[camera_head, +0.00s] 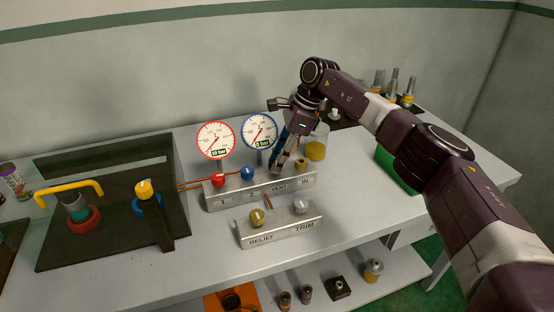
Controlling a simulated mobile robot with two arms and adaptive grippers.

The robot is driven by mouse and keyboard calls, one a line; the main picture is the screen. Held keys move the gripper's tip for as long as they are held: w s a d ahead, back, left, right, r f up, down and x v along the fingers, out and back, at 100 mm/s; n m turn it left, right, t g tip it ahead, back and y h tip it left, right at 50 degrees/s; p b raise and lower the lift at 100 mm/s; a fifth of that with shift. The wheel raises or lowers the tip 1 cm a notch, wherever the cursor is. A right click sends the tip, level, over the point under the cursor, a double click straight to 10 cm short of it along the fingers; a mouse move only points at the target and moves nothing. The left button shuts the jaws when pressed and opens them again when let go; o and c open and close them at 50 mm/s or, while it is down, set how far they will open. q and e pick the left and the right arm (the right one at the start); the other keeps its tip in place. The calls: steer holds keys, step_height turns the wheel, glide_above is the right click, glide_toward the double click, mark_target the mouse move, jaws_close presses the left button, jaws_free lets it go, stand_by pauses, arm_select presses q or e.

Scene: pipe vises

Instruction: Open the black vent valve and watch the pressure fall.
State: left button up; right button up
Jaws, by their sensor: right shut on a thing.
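The valve manifold (232,199) is a grey block on the table, marked 1, 2, VENT and IN. A red knob (218,180) and a blue knob (247,173) stand at its left, and a yellow knob (302,163) at IN. My right gripper (277,163) reaches down to the VENT place and is shut there on the black vent valve, which its fingers mostly hide. A red-rimmed gauge (215,139) and a blue-rimmed gauge (259,131) stand behind the block; their needles are too small to read surely. My left gripper is not in view.
A lower block (280,227) marked RELIEF and TRIM stands in front, with an olive and a grey knob. A jar (316,147) with yellow contents is close behind my gripper. The front right tabletop is clear.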

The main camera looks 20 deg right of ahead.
steer(key=shift+w+r, duration=0.1)
stand_by(0.4)
steer(key=o, duration=1.2)
steer(key=shift+c, duration=0.2)
steer(key=shift+d, duration=0.1)
steer(key=v, duration=1.2)
